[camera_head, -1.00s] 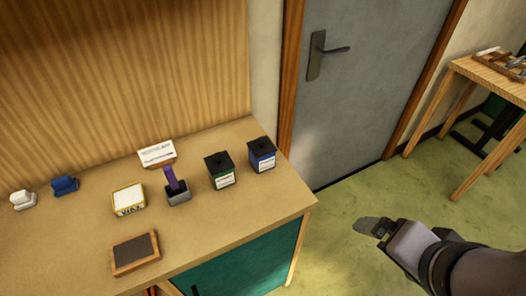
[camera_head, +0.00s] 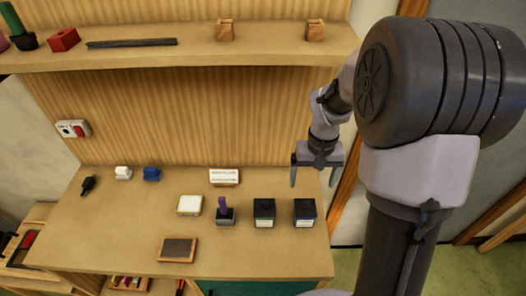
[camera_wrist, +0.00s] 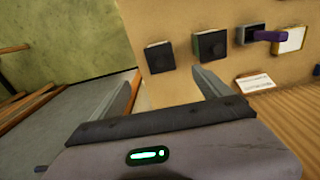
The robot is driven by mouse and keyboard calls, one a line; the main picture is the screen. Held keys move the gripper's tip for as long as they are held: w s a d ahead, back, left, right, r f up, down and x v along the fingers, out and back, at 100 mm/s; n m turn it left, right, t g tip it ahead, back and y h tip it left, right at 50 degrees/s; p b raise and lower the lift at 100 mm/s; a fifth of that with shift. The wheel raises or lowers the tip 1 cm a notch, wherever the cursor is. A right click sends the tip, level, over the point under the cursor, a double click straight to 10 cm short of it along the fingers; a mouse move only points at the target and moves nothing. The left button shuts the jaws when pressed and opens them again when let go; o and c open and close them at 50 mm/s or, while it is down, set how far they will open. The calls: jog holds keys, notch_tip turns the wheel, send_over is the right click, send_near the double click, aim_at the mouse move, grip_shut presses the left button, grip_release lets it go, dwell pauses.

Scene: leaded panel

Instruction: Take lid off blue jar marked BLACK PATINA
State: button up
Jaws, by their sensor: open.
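The blue jar (camera_head: 305,214) with a square black lid stands at the right end of the bench, rightmost of two jars. Its white label is too small to read. In the wrist view its lid (camera_wrist: 160,57) shows from above, closed on the jar, near the bench edge. The green jar (camera_head: 264,214) with a similar black lid stands just left of it; it also shows in the wrist view (camera_wrist: 209,46). My gripper (camera_head: 313,179) is open and empty, fingers pointing down, above and behind the blue jar. In the wrist view the blue jar lies beyond and between the fingertips (camera_wrist: 166,70).
The bench top (camera_head: 120,225) also holds a purple-handled stamp in a grey holder (camera_head: 225,215), a yellow tin (camera_head: 189,205), a card in a wooden stand (camera_head: 224,176) and a dark framed pad (camera_head: 178,249). A shelf (camera_head: 270,49) hangs above the bench's back.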

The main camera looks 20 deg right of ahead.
aim_at(307, 202)
jog(key=f+b, duration=0.3)
jog(key=f, duration=0.9)
jog(key=shift+w+f, duration=0.2)
jog(key=shift+s, duration=0.1)
jog(key=c, duration=1.4)
jog(key=shift+c, duration=0.2)
jog(key=shift+r, duration=0.15)
